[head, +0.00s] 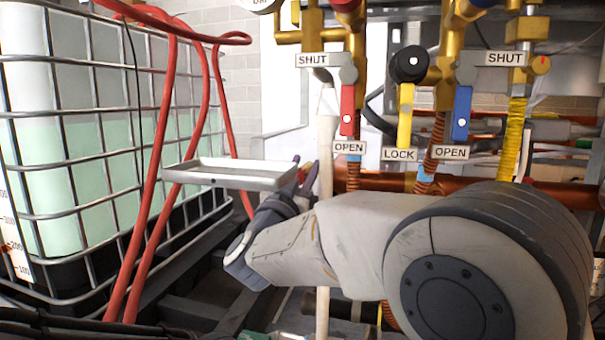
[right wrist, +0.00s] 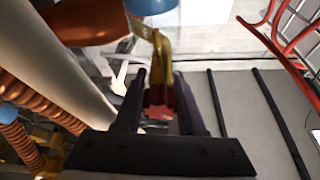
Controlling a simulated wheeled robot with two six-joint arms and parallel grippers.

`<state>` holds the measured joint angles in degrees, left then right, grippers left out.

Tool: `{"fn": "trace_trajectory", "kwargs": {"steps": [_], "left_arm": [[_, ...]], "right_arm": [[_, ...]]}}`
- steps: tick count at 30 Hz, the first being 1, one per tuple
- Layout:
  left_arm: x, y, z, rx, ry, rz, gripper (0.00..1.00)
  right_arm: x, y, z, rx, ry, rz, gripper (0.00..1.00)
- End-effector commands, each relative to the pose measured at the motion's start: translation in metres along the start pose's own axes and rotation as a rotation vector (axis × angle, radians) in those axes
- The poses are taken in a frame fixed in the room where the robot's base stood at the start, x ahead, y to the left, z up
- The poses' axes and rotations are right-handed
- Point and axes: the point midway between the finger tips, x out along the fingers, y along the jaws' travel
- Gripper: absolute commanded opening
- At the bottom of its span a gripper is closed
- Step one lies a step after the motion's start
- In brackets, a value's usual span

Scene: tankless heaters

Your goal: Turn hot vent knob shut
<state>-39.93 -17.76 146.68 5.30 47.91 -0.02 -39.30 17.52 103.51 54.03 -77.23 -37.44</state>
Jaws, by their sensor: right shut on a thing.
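My right gripper (head: 305,172) is low in the middle of the head view, to the right of a pale tray and mostly hidden behind my own wrist. In the right wrist view, its two dark fingers (right wrist: 161,98) stand on either side of a small red knob (right wrist: 160,99) and are shut on it. A yellow brass fitting (right wrist: 160,58) rises beyond the knob. I take this to be the hot vent knob; its turned position cannot be told. My left gripper is not in view.
A red lever (head: 347,110) and a blue lever (head: 461,112) hang toward OPEN labels. A yellow lever (head: 405,115) points to LOCK. The pale tray (head: 215,182) and red hoses (head: 168,120) stand left, before a caged tank (head: 70,130). A white pipe (head: 326,140) runs close by the gripper.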

Motion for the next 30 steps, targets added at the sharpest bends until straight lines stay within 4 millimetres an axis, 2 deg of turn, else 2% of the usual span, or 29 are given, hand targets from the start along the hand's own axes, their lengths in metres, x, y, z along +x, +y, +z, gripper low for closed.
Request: {"fn": "trace_trajectory", "kwargs": {"steps": [15, 30], "left_arm": [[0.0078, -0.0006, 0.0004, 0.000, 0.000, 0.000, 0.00], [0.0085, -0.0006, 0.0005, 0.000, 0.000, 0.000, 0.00]], "right_arm": [[-0.0011, 0.0053, 0.0015, 0.430, 0.001, 0.181, 0.00], [-0.0014, 0.0082, 0.0030, 0.635, 0.000, 0.268, 0.00]]}}
